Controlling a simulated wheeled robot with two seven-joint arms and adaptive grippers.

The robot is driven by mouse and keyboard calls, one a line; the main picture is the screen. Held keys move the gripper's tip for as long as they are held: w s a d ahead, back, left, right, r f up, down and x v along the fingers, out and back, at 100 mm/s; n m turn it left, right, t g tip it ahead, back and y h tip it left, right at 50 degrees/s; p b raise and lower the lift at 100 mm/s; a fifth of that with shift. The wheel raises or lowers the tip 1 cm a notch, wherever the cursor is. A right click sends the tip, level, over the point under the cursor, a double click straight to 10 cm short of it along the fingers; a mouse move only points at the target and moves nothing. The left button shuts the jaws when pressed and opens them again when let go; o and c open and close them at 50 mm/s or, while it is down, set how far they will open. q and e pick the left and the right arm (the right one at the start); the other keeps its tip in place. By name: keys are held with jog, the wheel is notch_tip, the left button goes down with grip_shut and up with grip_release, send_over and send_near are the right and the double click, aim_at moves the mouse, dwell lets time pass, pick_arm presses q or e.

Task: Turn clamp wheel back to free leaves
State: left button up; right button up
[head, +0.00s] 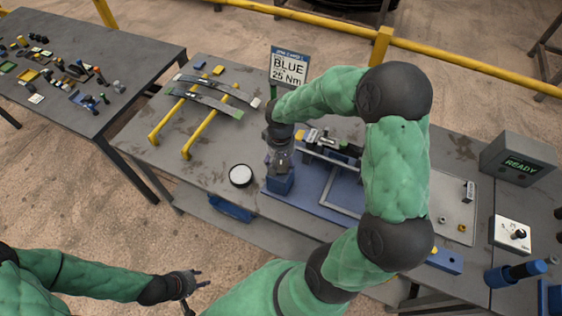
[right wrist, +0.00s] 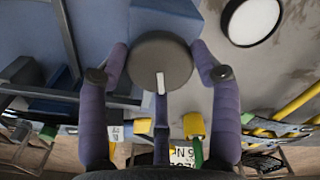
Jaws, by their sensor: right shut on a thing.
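The clamp wheel (right wrist: 150,62) is a dark round disc with a pale mark, seen in the right wrist view. My right gripper (right wrist: 160,58) has a purple finger on either side and is shut on its rim. In the head view, my right gripper (head: 281,164) points down over the blue block (head: 280,184) at the left end of the blue clamp fixture (head: 310,205); the wheel is hidden there. The leaves in the fixture are partly hidden by my right arm. My left gripper (head: 193,286) is open and empty, low at the left, away from the fixture.
Two dark leaf springs (head: 208,98) rest on yellow rails (head: 200,122) at the back left. A white round dish (head: 240,175) lies left of the fixture. A sign (head: 289,70) reads BLUE 25 Nm. A box (head: 518,164) reading READY stands right.

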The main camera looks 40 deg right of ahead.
jog(key=shift+w+d+r+n, duration=0.15)
jog(key=shift+w+n, duration=0.15)
jog(key=shift+n, duration=0.2)
jog(key=n+p, duration=0.1)
jog(key=n, duration=0.3)
jog(key=shift+r+n, duration=0.1)
jog(key=shift+n, duration=0.3)
jog(key=n+p, duration=0.2)
jog(key=n, duration=0.2)
jog(key=shift+n, duration=0.3)
jog(key=shift+a, duration=0.2)
jog(key=o, duration=1.1)
jog(key=shift+o, duration=0.2)
jog(key=shift+w+a+f, duration=0.15)
jog(key=shift+a+f, duration=0.05)
jog(key=shift+a, duration=0.05)
jog(key=shift+s+d, duration=0.1)
jog(key=shift+s, duration=0.1)
